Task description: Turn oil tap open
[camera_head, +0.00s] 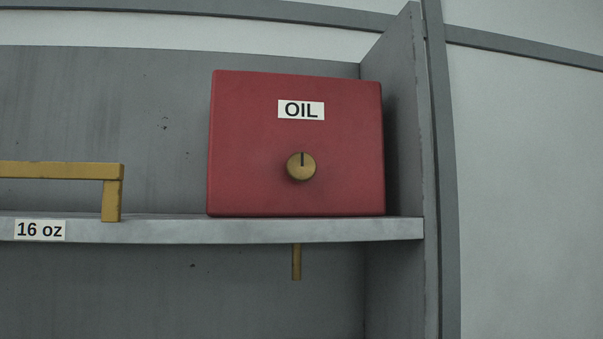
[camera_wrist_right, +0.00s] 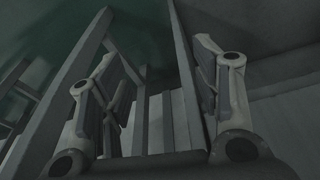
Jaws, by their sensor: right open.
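The oil tap is a round brass knob (camera_head: 301,166) on the front of a red box labelled OIL (camera_head: 245,150). A dark mark on the knob points straight up. A thin brass spout (camera_head: 296,262) hangs below the shelf under the box. In the right wrist view, my right gripper (camera_wrist_right: 165,75) is open with nothing between its fingers. The knob does not show in that view, and neither gripper shows in the head view.
The red box stands on a grey shelf (camera_head: 330,230) beside an upright side panel (camera_head: 400,130). The space before the knob looks clear. Grey bars (camera_wrist_right: 60,95) show around my right gripper.

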